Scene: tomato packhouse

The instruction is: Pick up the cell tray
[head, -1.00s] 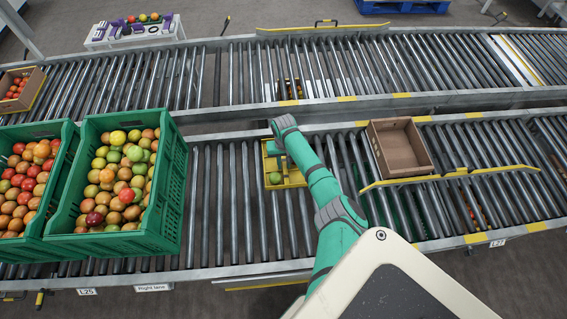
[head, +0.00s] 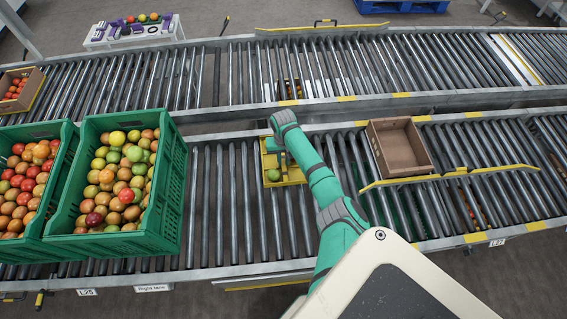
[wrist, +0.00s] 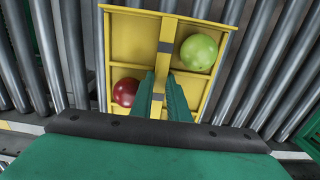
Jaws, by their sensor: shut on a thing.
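The cell tray (wrist: 128,40) is yellow with a middle divider and several compartments. In the wrist view a green tomato (wrist: 198,52) lies in the upper right compartment and a red tomato (wrist: 125,92) in the lower left one. The upper left compartment looks empty. In the head view the tray (head: 298,173) is on the near roller conveyor, partly hidden by my arm. My gripper (wrist: 163,75) is shut on the tray's middle divider, with one green finger on each side. I cannot tell whether the tray is clear of the rollers.
Green crates (head: 165,215) full of tomatoes stand to the left on the same conveyor. An empty brown box (head: 402,165) sits to the right, behind a yellow guide rail (head: 450,176). Bare rollers (head: 235,205) lie between the crates and the tray.

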